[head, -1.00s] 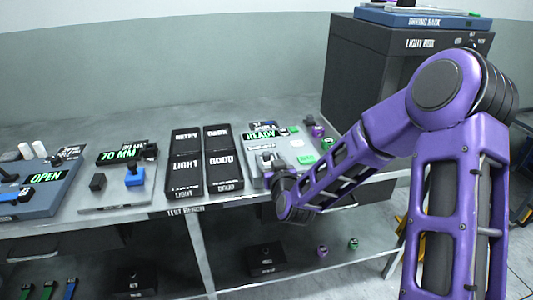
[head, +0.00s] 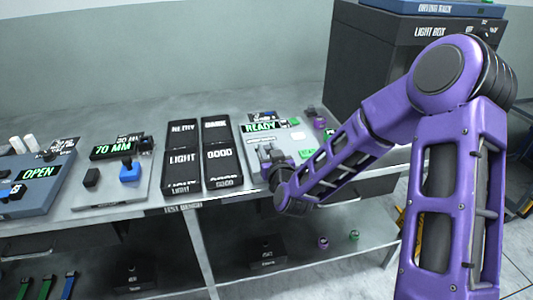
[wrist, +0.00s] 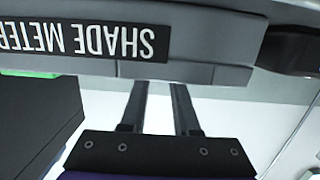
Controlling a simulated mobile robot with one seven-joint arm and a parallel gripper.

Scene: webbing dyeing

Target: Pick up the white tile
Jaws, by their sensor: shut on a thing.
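My gripper (head: 268,160) is at the front left of the grey panel with the green READY sign (head: 262,127). In the wrist view my gripper (wrist: 158,88) points its two fingers, set a little apart, behind a grey body (wrist: 190,74) with an upside-down SHADE METER label (wrist: 82,38). This body hides the fingertips. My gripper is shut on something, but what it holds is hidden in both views. A small white square piece (head: 298,135) shows on the panel, right of my gripper; I cannot tell whether it is the white tile.
Black trays (head: 219,158) stand close left of the panel. A 70 MM station (head: 120,170) is farther left. Small purple and green pieces (head: 319,123) lie to the right, near the dark light box (head: 385,60). A shelf (head: 300,255) runs below the bench.

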